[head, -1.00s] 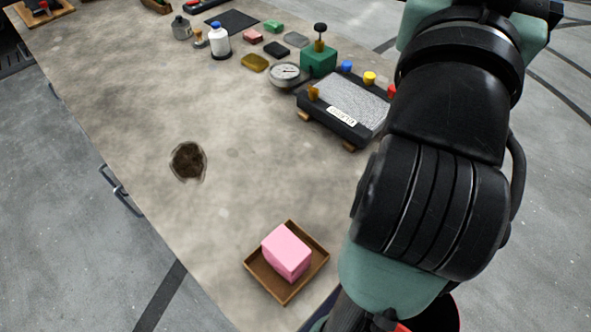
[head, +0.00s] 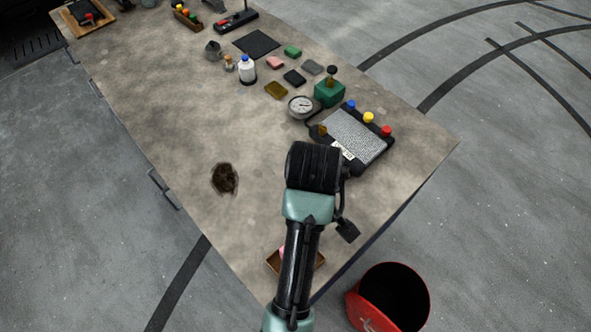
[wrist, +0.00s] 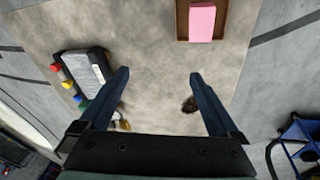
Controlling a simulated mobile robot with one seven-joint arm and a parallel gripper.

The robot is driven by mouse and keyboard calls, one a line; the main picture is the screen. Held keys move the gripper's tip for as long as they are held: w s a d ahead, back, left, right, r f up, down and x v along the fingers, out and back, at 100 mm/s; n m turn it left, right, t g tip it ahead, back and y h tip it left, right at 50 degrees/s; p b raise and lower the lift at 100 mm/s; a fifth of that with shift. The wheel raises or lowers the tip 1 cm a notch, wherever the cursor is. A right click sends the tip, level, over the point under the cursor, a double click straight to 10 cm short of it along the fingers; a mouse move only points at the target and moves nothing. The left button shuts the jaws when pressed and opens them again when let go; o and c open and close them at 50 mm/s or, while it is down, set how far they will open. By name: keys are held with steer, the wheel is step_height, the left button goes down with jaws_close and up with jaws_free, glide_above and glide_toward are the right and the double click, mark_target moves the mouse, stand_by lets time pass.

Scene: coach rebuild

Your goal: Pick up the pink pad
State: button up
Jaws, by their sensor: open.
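The small flat pink pad (head: 274,62) lies on the far part of the bench in the head view, among other coloured pads. It is not visible in the wrist view. A larger pink block (wrist: 202,20) sits in a brown wooden tray (wrist: 183,25) at the top of the wrist view; in the head view my arm mostly hides it. My gripper (wrist: 159,75) is open and empty above the bench, its two blue fingers apart. In the head view its fingers cannot be made out behind my arm. The pad lies well beyond my arm there.
Near the pink pad lie green (head: 292,50), black (head: 294,77), grey (head: 312,67) and ochre (head: 276,90) pads. A white bottle (head: 247,70), a gauge (head: 301,107) and a device with coloured knobs (head: 356,137) stand close. A red bin (head: 372,310) is on the floor.

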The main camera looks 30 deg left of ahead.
steer(key=s+f+b, duration=0.1)
steer(key=f, duration=0.2)
steer(key=s+f+n+g+b, duration=0.1)
steer(key=s+f, duration=0.1)
steer(key=f, duration=0.1)
steer(key=s+f+n+g+b, duration=0.1)
steer(key=s+f, duration=0.1)
steer(key=f, duration=0.1)
steer(key=shift+s+a+f+h, duration=0.1)
steer(key=shift+s+h, duration=0.05)
steer(key=shift+h, duration=0.25)
steer(key=shift+f, duration=0.95)
steer(key=f, duration=0.1)
steer(key=f+p, duration=0.2)
steer(key=f, duration=0.1)
steer(key=shift+s+a, duration=0.15)
steer(key=shift+s, duration=0.2)
steer(key=shift+f, duration=0.65)
steer(key=c, duration=1.4)
step_height(320, 180, up, 10)
steer(key=shift+r+b, duration=0.1)
steer(key=shift+b, duration=0.7)
